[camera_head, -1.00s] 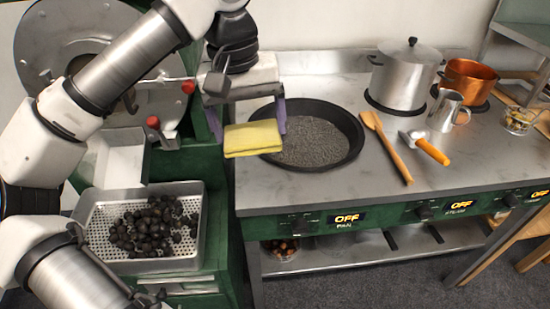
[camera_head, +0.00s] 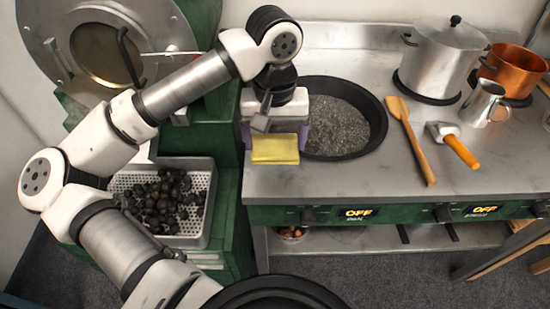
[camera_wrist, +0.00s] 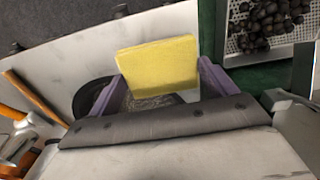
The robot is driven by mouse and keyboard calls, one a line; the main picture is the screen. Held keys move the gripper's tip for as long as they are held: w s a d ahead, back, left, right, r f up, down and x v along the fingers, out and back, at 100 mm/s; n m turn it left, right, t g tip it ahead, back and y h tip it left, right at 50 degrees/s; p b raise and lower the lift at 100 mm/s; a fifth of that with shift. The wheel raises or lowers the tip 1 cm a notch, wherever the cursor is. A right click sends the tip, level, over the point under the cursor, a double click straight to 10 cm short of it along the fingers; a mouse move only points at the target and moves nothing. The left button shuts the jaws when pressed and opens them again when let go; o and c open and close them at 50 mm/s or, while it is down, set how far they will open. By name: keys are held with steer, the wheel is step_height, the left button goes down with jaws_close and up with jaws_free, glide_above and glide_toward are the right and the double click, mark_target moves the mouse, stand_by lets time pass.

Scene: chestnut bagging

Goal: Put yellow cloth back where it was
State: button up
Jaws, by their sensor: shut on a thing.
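The folded yellow cloth (camera_head: 275,149) is held in my gripper (camera_head: 275,138) at the left front of the steel counter (camera_head: 300,182). My gripper is shut on it, with a purple finger on each side. The wrist view also shows the yellow cloth (camera_wrist: 158,66) between the purple fingers of my gripper (camera_wrist: 165,80). The cloth is in front of and left of the black pan (camera_head: 378,120). I cannot tell whether the cloth touches the counter.
The pan holds grey grains. A wooden spoon (camera_head: 412,140) and an orange-handled tool (camera_head: 455,146) lie right of it. A steel pot (camera_head: 438,58), copper pot (camera_head: 513,72) and metal jug (camera_head: 484,103) stand behind. A perforated tray (camera_head: 203,232) of dark chestnuts is at lower left.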

mark_target(275, 145)
step_height(275, 145, down, 8)
steer(key=shift+r+p, duration=0.2)
steer(key=shift+p, duration=0.25)
steer(key=o, duration=0.8)
step_height(275, 145, up, 12)
steer(key=shift+r+b, duration=0.1)
steer(key=shift+b, duration=1.1)
